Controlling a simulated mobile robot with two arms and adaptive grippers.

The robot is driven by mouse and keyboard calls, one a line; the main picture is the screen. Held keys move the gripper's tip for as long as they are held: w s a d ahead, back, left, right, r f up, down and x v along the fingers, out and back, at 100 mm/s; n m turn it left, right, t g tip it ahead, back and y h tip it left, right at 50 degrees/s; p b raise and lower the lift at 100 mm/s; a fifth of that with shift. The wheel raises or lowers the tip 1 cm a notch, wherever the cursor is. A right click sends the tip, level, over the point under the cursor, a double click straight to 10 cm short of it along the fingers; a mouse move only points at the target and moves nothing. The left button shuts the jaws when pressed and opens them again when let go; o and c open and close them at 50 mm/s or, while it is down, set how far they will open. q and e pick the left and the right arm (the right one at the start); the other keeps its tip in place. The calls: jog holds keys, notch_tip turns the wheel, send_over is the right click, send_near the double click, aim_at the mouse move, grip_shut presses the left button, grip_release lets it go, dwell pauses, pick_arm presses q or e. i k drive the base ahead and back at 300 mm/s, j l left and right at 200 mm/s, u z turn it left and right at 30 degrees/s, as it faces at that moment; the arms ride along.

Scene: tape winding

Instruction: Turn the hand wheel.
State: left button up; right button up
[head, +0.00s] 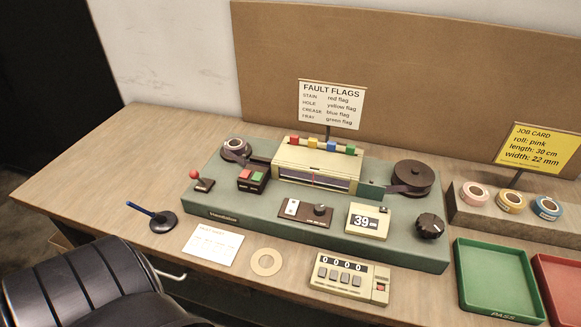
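The winding machine (330,228) has a long grey-green base on the wooden table. A black ribbed knob (430,226) stands at its front right corner; it looks like the hand wheel. A dark reel (413,174) sits behind it at the right end, and a smaller roll (236,147) at the left end, with dark tape leading off each towards the cream housing (317,161). A display reading 39 mm (366,221) is left of the knob. Neither of my grippers shows in the head view, and nothing touches the knob.
A counter (349,278) reading 0000 stands in front of the machine. The green tray (497,281) and red tray (562,285) are at the right, below a rack of tape rolls (513,201). A black chair (84,288) stands at the front left. The table's left end is clear.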

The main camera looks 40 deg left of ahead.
aim_at(430, 225)
jog(key=i+u, duration=0.15)
jog(key=u, duration=0.25)
jog(key=i+u, duration=0.2)
jog(key=u, duration=0.15)
